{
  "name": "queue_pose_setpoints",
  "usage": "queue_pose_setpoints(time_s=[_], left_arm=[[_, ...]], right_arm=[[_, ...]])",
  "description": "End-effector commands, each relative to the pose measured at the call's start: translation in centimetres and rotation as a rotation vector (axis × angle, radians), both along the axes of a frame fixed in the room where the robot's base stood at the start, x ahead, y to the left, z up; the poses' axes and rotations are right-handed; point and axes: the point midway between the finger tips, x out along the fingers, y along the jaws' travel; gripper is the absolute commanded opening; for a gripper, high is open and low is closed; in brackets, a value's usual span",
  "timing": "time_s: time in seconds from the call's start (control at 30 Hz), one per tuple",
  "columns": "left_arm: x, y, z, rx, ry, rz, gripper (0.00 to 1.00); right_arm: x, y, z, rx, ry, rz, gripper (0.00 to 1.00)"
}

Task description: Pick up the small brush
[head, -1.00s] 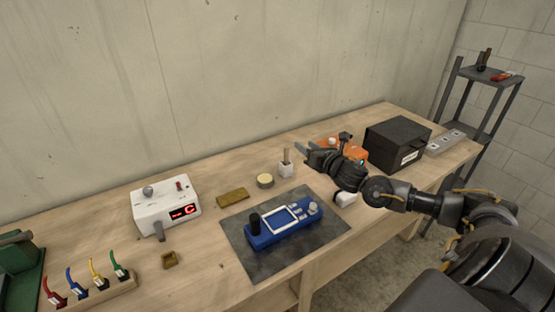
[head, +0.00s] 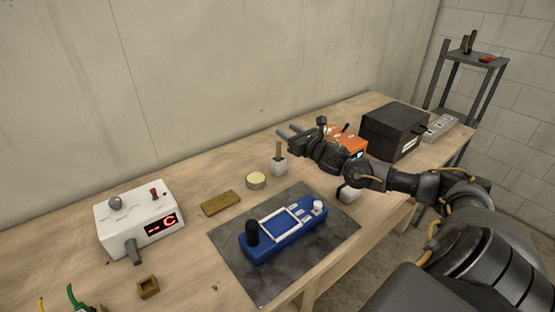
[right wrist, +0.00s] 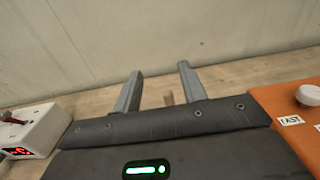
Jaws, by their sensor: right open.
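The small brush seems to be the thin brown wooden handle (head: 279,149) standing upright in a small white holder (head: 279,167) near the back of the bench; its bristles are hidden. My right gripper (head: 289,130) is open and empty, with its fingers pointing toward the wall. In the head view its fingertips appear just above and slightly right of the handle top. In the right wrist view, a small brown piece, likely the handle (right wrist: 169,98), shows between the two open fingers (right wrist: 160,73), low near the gripper body. My left gripper is not in view.
An orange box (head: 350,143) stands beside my right gripper, with a black box (head: 393,132) further right. A round cream tin (head: 256,181) and a brown block (head: 220,203) lie left of the holder. A blue device (head: 285,232) rests on a grey mat (head: 232,248). A white display box (head: 140,220) stands left.

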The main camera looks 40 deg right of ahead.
Motion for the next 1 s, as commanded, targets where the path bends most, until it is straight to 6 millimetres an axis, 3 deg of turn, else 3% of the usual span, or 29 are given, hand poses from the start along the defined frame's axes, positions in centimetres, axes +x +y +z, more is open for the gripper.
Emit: queue_pose_setpoints(time_s=[0.4, 0.53, 0.83, 1.0], left_arm=[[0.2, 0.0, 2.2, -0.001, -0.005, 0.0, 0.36], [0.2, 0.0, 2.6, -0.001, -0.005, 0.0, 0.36], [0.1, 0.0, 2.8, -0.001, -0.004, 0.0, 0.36], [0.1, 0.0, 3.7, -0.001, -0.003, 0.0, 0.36]], right_arm=[[0.1, -0.1, -7.6, 0.001, 0.002, -0.004, 0.42], [1.8, -0.2, -7.4, 0.0, 0.0, -0.004, 0.42], [2.8, -0.3, -7.5, 0.0, 0.001, -0.005, 0.42], [5.3, -0.3, -7.3, 0.003, 0.0, -0.005, 0.42]])
